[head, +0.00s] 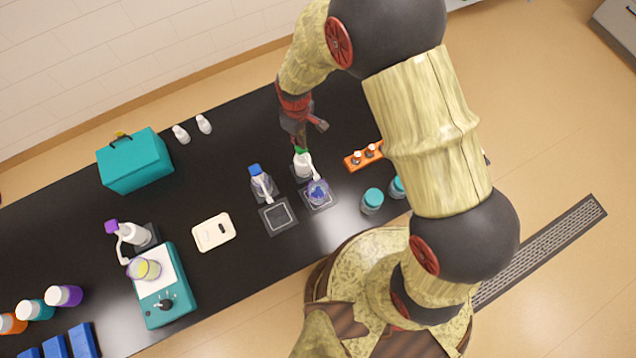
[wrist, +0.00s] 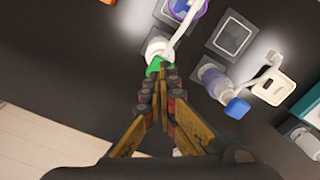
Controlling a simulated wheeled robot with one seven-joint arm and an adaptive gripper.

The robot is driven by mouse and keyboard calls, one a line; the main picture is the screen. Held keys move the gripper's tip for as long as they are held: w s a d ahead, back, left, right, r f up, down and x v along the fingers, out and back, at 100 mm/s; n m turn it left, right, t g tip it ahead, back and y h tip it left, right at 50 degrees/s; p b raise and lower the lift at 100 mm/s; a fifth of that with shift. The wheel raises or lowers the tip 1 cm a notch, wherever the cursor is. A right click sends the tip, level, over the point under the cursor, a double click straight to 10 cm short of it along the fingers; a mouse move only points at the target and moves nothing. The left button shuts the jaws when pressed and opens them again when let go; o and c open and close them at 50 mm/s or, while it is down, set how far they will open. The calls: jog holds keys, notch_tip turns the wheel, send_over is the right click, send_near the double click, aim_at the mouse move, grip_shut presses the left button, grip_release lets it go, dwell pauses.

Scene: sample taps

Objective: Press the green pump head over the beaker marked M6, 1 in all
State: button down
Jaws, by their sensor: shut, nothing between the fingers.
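The green pump head (head: 301,150) tops a white bottle (head: 302,166) on the black bench; its white spout reaches over a beaker with blue-purple contents (head: 318,192). The marking on this beaker is not readable. My gripper (head: 300,141) is shut and empty, pointing down at the green head. In the wrist view the closed fingertips (wrist: 165,71) partly cover the green head (wrist: 154,66); whether they touch it I cannot tell. The beaker shows at that view's top edge (wrist: 184,8).
A blue-capped pump bottle (head: 260,183) stands just left, with an empty square pad (head: 278,216) before it. An orange rack (head: 362,156) and teal-lidded jars (head: 372,201) are to the right. A purple-headed pump (head: 132,233) serves a beaker on a teal device (head: 166,295) further left.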

jog(key=shift+f, duration=0.2)
jog(key=shift+f+b, duration=1.2)
jog(key=shift+f, duration=0.3)
jog(key=shift+r, duration=0.15)
jog(key=shift+r+p, duration=0.85)
jog(key=shift+r, duration=0.65)
jog(key=shift+r, duration=0.1)
notch_tip(320, 180, up, 6)
jog(key=p, duration=0.3)
